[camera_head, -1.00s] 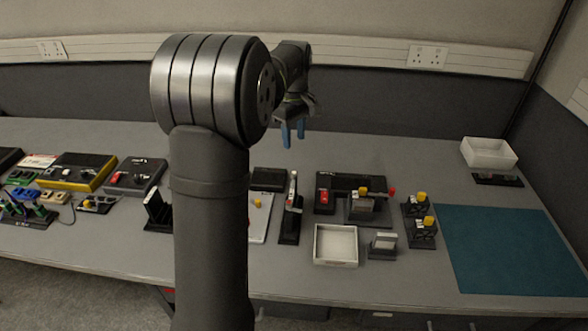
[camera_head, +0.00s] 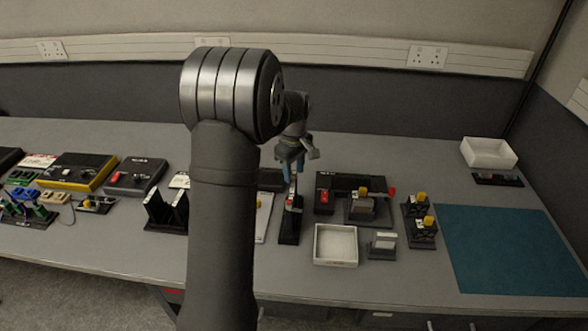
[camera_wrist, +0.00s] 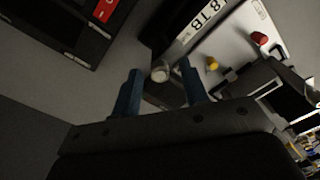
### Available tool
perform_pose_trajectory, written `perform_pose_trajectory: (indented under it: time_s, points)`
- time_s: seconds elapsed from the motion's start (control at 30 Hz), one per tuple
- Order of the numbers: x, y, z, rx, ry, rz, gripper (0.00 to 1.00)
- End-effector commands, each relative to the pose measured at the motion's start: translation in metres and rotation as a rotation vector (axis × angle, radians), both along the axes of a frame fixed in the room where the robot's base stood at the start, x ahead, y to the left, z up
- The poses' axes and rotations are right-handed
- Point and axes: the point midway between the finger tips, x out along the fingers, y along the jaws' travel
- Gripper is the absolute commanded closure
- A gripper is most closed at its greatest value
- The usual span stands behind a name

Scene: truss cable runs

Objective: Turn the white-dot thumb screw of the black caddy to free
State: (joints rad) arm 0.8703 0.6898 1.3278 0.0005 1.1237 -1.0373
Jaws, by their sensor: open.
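My gripper (camera_head: 291,172) is open, with its blue fingers pointing down above a narrow black upright unit (camera_head: 289,228) on the bench. In the wrist view the two blue fingers (camera_wrist: 160,84) stand apart. A round pale knob (camera_wrist: 160,73) shows between the fingertips, apart from both; I take it for the white-dot thumb screw, though no dot can be made out. It is at the end of a black body with a white 8TB label (camera_wrist: 204,22), which looks like the black caddy. Whether the knob is turned cannot be told.
A pale plate (camera_wrist: 236,45) with a red knob (camera_wrist: 260,38) and a yellow knob (camera_wrist: 212,62) lies close by. An open white tray (camera_head: 336,245) stands right of the unit. A black box with a red switch (camera_head: 324,196) is behind it. The teal mat (camera_head: 510,248) is clear.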

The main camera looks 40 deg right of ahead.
Motion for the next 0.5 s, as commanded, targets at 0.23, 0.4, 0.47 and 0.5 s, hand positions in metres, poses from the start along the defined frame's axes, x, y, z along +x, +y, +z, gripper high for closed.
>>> perform_pose_trajectory:
  time_s: [0.23, 0.4, 0.47, 0.5]
  points:
    - [0.0, 0.0, 0.0004, 0.0, 0.0, 0.0, 1.0]
    - [0.0, 0.0, 0.0005, 0.0, 0.0, -0.005, 1.0]
    - [0.0, 0.0, 0.0005, 0.0, 0.0, -0.013, 1.0]
    - [0.0, 0.0, 0.0005, 0.0, 0.0, -0.021, 1.0]
